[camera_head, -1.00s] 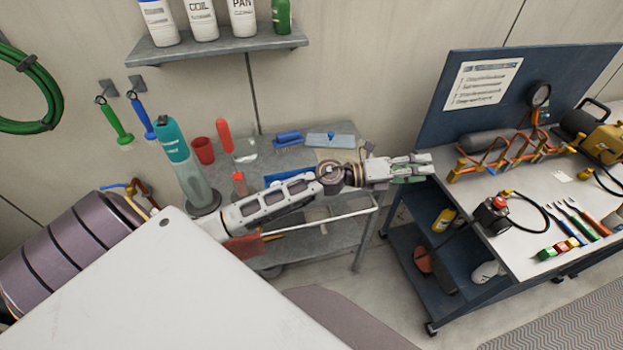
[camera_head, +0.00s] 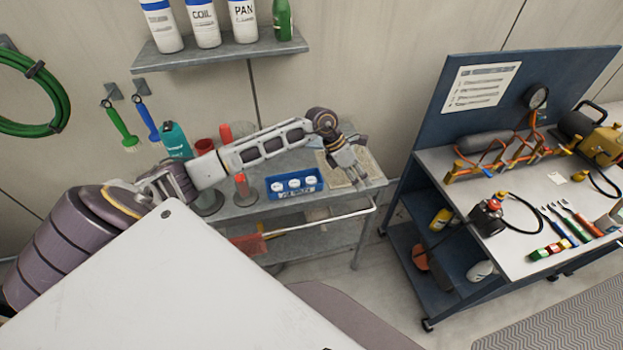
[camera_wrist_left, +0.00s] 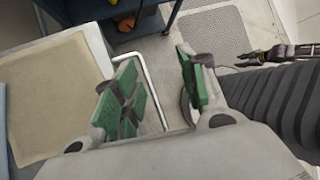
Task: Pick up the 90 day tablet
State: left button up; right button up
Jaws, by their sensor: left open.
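A blue tray (camera_head: 268,190) on the grey cart holds three white round pieces (camera_head: 294,183) in a row. Their print is too small to read, so I cannot tell which is the 90 day tablet. My left gripper (camera_head: 357,177) is over the cart's right end, to the right of the tray, pointing down and apart from it. In the left wrist view its green-padded jaws (camera_wrist_left: 155,72) are open and empty. A dark gripper, apparently my right one (camera_wrist_left: 262,58), shows at that view's right; its opening is unclear.
A tan mat (camera_wrist_left: 50,90) lies on the cart below my left gripper. A red-topped bottle (camera_head: 243,190) stands left of the tray. The cart's rail (camera_head: 330,218) runs along its front. A blue workbench (camera_head: 405,185) stands to the right.

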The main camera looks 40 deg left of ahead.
pick_arm(q)
jog(key=s+a+r+g+y+p, duration=0.1)
jog(key=a+y, duration=0.5)
jog(key=a, duration=1.2)
jog(key=shift+r+g+y, duration=0.3)
jog(key=shift+r+g, duration=0.3)
jog(key=shift+r, duration=0.35)
pick_arm(e)
jog(key=s+d+f, duration=0.1)
jog(key=s, duration=0.5)
jog(key=shift+s+d+f, duration=0.15)
jog(key=shift+s+d, duration=0.15)
jog(key=shift+d, duration=0.05)
pick_arm(q)
jog(key=shift+f, duration=0.15)
pick_arm(e)
jog(key=shift+f, duration=0.1)
